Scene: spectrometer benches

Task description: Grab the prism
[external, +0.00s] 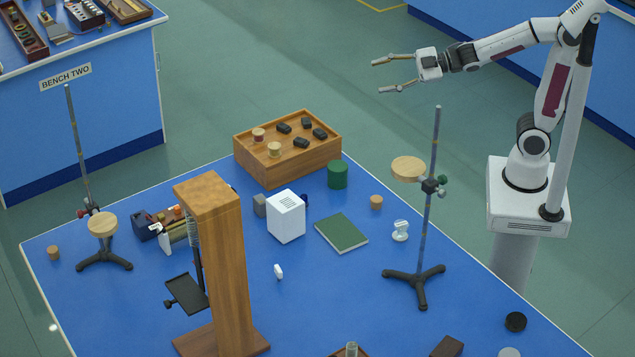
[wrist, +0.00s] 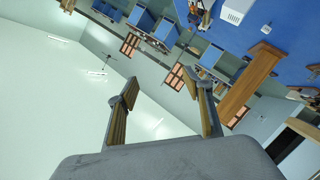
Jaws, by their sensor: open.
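My gripper (external: 379,76) is open and empty, held high beyond the back right of the blue bench and pointing left. In the wrist view its two fingers (wrist: 160,87) stand apart with nothing between them. I cannot clearly make out a prism. A small white block (external: 279,271) lies on the middle of the bench, and a small pale, glassy-looking piece (external: 401,231) stands left of the right-hand stand; either is too small to identify. Both are far below my gripper and not touched by it.
A tall wooden stand (external: 228,265) and a rod stand (external: 428,215) with a round platform rise from the bench. A wooden tray (external: 285,168), a white box (external: 286,217), a green book (external: 341,233) and a green cylinder (external: 338,174) sit nearby. The front middle has bare blue surface.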

